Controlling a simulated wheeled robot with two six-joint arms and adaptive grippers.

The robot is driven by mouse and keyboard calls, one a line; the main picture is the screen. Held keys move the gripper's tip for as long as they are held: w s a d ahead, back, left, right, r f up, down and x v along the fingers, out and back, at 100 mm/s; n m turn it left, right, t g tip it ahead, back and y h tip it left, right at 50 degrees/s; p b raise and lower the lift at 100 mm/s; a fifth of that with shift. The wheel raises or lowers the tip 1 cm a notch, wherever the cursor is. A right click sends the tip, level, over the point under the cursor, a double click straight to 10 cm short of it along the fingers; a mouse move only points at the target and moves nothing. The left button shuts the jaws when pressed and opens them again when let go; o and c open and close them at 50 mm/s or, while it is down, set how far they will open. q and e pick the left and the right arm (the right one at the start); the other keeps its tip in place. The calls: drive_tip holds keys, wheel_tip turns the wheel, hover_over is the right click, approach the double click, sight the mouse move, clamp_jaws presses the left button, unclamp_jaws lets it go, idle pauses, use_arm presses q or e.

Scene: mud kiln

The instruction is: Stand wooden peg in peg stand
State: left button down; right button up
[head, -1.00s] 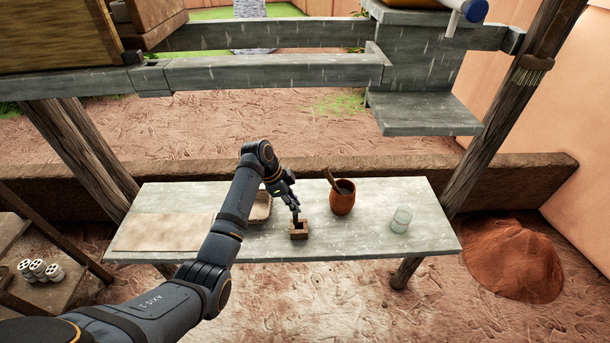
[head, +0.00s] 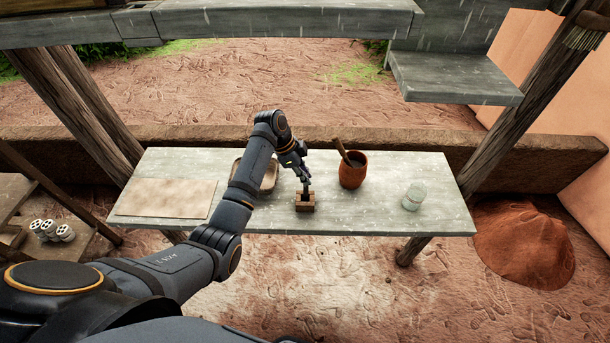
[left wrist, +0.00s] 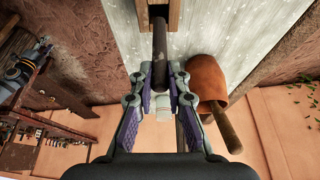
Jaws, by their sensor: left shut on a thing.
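My left gripper (head: 306,184) is shut on the dark wooden peg (left wrist: 160,50), directly above the peg stand (head: 305,206). The stand is a small brown block with a square opening, near the front edge of the grey table. In the left wrist view the gripper (left wrist: 160,78) has a purple-padded finger on each side of the peg. The peg's far end meets the opening of the stand (left wrist: 174,14); how deep it sits inside I cannot tell. In the head view the fingers mostly hide the peg. My right gripper is not in view.
A brown clay pot (head: 352,172) with a wooden handle in it stands right of the stand. A glass jar (head: 413,197) is farther right. A tray (head: 268,178) is partly behind my arm. A flat board (head: 168,198) lies at the table's left.

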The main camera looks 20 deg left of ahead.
use_arm(q)
drive_tip(key=shift+s+f, duration=0.15)
drive_tip(key=shift+f, duration=0.7)
drive_tip(key=shift+f+b, duration=0.65)
drive_tip(key=shift+f, duration=0.65)
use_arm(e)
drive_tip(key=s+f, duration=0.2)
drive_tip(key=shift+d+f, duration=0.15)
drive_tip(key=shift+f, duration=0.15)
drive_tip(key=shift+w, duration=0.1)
use_arm(q)
drive_tip(key=c, duration=1.2)
unclamp_jaws()
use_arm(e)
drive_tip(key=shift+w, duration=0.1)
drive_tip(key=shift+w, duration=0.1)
